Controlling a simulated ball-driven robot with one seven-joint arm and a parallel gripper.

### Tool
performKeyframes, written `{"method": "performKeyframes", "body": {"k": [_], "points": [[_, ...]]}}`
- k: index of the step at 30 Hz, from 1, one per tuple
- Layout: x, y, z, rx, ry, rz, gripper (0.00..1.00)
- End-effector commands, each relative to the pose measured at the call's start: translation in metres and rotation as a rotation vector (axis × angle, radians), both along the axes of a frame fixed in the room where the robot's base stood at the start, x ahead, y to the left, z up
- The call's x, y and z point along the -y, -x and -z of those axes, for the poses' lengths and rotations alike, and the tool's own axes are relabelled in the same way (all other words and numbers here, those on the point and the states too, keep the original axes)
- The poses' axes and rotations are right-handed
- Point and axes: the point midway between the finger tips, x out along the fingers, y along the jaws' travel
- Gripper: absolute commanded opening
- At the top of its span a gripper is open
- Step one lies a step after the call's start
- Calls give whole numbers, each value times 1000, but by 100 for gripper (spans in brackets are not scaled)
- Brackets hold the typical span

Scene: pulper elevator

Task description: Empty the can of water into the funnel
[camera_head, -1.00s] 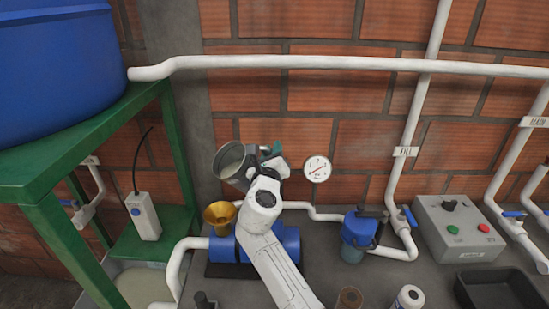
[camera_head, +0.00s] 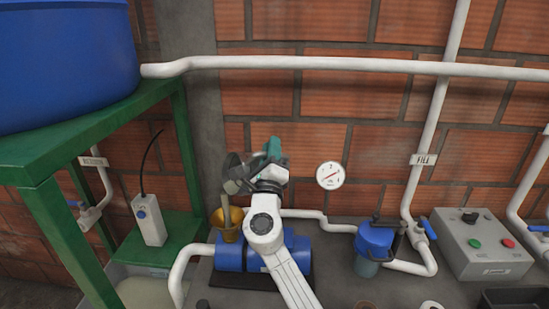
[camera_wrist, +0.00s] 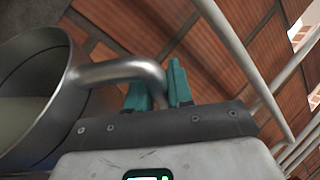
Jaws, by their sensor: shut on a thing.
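The metal can (camera_head: 235,172) is tilted over the brass funnel (camera_head: 227,224) in the head view. A pale stream runs from its lip down into the funnel. In the wrist view the can (camera_wrist: 68,75) fills the left side, with pale water inside. My gripper (camera_head: 272,150) is shut on the can's handle (camera_wrist: 120,72), the teal fingers (camera_wrist: 160,84) on either side of it. The funnel stands on the blue pump (camera_head: 262,252). My arm hides part of the pump, and the can's far side is hidden.
A blue tank (camera_head: 65,60) stands on a green frame (camera_head: 110,130) at left. A white pipe (camera_head: 350,64) crosses the brick wall above. A gauge (camera_head: 330,175), a blue filter (camera_head: 375,245) and a grey control box (camera_head: 485,245) are to the right.

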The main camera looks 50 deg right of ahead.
Motion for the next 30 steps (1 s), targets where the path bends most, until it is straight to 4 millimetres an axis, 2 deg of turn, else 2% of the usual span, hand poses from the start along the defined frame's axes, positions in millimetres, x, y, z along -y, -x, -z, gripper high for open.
{"method": "performKeyframes", "body": {"k": [8,30], "points": [[-9,-2,2,-23,98,2,0],[-53,-13,9,-105,409,2,0]]}}
